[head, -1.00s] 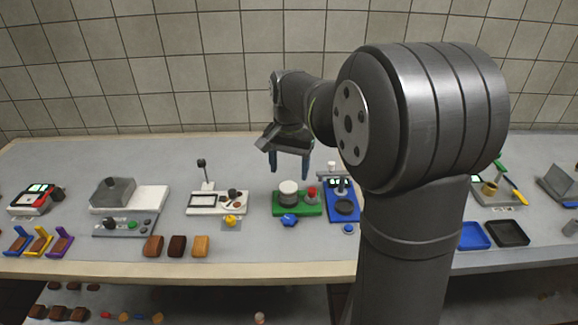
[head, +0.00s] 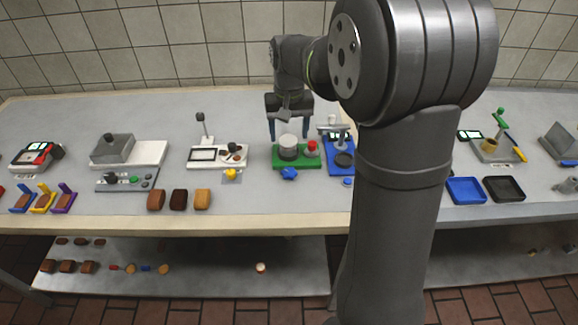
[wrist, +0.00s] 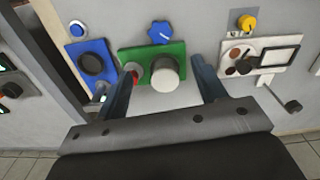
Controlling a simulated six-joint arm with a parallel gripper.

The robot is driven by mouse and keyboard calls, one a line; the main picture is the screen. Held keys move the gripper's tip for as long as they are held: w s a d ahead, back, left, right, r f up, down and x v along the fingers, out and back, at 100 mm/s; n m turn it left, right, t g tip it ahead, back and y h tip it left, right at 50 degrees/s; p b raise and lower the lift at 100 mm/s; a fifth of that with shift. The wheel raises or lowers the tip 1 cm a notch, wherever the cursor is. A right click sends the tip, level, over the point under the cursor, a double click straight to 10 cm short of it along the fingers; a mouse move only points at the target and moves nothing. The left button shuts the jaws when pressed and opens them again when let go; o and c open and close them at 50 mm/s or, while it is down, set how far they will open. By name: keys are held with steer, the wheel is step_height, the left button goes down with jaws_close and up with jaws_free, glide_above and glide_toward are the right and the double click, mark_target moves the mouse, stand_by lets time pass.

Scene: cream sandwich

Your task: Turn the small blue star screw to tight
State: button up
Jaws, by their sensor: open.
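A blue star-shaped screw (head: 289,173) sits at the front edge of a green base (head: 314,163). It also shows clearly in the wrist view (wrist: 160,33), just beyond the green base (wrist: 180,50). The base carries a round grey-and-white knob (wrist: 164,75) and a red button (head: 312,148). My gripper (head: 289,130) is open and empty, fingers pointing down, above and behind the base. In the wrist view its fingers (wrist: 163,64) stand on either side of the round knob, apart from the star screw.
A blue machine (head: 342,158) stands right beside the green base, with a smaller blue knob (head: 348,182) in front. A white device (head: 217,156) with a yellow star knob (head: 231,174) stands to the left. Bread pieces (head: 178,200) lie near the front edge.

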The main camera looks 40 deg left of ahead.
mark_target(289, 172)
step_height(289, 172, down, 14)
steer(key=shift+r, duration=0.2)
steer(key=shift+c, duration=0.2)
steer(key=c, duration=0.9)
